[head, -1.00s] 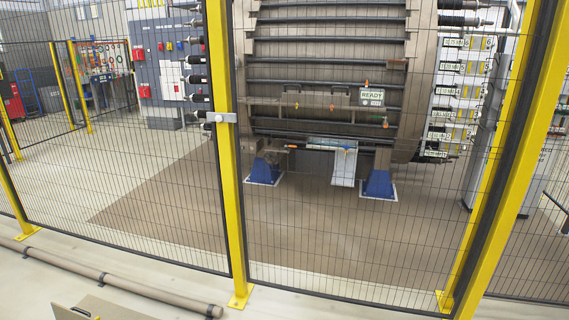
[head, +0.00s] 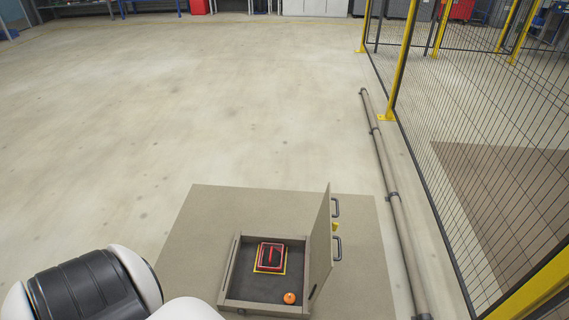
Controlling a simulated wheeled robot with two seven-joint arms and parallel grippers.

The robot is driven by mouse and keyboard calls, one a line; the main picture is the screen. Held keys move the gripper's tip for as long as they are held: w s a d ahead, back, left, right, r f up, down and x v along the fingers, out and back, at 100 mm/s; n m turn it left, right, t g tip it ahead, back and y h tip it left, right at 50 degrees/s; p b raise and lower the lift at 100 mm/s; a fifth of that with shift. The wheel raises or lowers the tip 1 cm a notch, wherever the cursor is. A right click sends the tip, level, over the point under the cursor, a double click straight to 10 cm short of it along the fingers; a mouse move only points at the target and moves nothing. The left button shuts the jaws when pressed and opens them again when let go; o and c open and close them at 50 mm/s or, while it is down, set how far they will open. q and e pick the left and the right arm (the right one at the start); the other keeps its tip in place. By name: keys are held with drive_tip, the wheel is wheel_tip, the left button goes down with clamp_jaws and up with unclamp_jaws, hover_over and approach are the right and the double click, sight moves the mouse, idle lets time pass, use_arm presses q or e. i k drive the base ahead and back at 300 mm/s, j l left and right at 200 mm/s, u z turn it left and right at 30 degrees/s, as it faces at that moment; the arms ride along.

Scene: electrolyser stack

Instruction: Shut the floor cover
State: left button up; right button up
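The floor cover (head: 322,243) is a beige hinged panel that stands about upright along the right side of a shallow square recess (head: 231,275). It is open. Two dark handles (head: 337,248) show on its right face, with a small yellow part between them. Inside the recess lie a red and black framed item with a yellow border (head: 270,257) and a small orange round object (head: 289,298). Part of my white and black arm shows at the lower left. Neither gripper is in view.
The recess sits in a flat beige plate (head: 208,218) on the pale floor. A long pipe (head: 388,180) runs along the floor to the right, beside a yellow-posted mesh fence (head: 401,62). The floor left and behind is clear.

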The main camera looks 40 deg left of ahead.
sight(321, 260)
drive_tip(key=i+l+u, duration=0.2)
drive_tip(key=u, duration=0.2)
drive_tip(key=i+l+u, duration=0.15)
drive_tip(key=l+u, duration=0.2)
drive_tip(key=i+l+u, duration=0.15)
drive_tip(key=l+u, duration=1.05)
drive_tip(key=i, duration=0.05)
